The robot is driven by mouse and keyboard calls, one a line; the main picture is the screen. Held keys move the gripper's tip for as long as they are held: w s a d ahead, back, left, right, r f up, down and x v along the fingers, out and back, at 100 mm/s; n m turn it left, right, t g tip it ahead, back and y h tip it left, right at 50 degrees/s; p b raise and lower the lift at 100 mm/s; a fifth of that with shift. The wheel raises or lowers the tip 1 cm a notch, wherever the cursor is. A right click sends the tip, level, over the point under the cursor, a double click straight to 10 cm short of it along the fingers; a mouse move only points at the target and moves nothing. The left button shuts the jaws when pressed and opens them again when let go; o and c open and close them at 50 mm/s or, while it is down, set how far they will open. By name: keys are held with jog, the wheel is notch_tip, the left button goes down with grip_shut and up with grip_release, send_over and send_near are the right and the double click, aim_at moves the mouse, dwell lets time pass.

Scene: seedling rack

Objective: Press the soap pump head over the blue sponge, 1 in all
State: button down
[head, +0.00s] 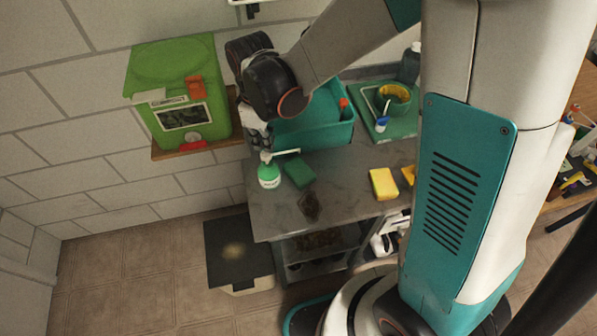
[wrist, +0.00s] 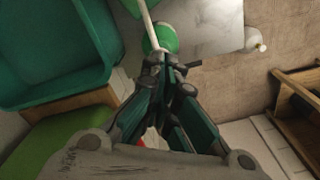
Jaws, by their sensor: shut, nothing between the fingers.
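The soap bottle (head: 269,177), white and green with a pale pump spout (head: 287,152), stands upright near the worktop's left edge. Its green body (wrist: 164,36) and spout (wrist: 148,22) also show in the wrist view. A dark green sponge (head: 299,173) lies beside it, roughly under the spout's end; I see no clearly blue sponge. My gripper (head: 263,145) points down just above the pump head, its fingers (wrist: 170,68) shut and empty. The fingers hide the pump head in the wrist view, and I cannot tell whether they touch it.
A teal basin (head: 318,130) stands close behind the bottle. A green bin (head: 180,85) is on a wooden shelf to the left. A yellow sponge (head: 383,184) and a dark patch (head: 310,206) are on the grey worktop (head: 345,170). A green tray (head: 378,125) holds a bowl (head: 394,96).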

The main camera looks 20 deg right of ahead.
notch_tip(320, 180, up, 6)
jog(key=p, duration=0.3)
jog(key=shift+f, duration=0.2)
dwell(0.4)
jog(key=s+d+r+m+t+b, duration=0.3)
jog(key=d+r+m+b, duration=0.25)
jog(key=d, duration=0.25)
jog(key=s+d+f+m+t+b, duration=0.2)
jog(key=s+d+m+t+b, duration=0.2)
jog(key=s, duration=0.6)
jog(key=shift+d+f+m+b, duration=0.25)
jog(key=shift+d+m+b, duration=0.6)
jog(key=shift+d+m, duration=0.25)
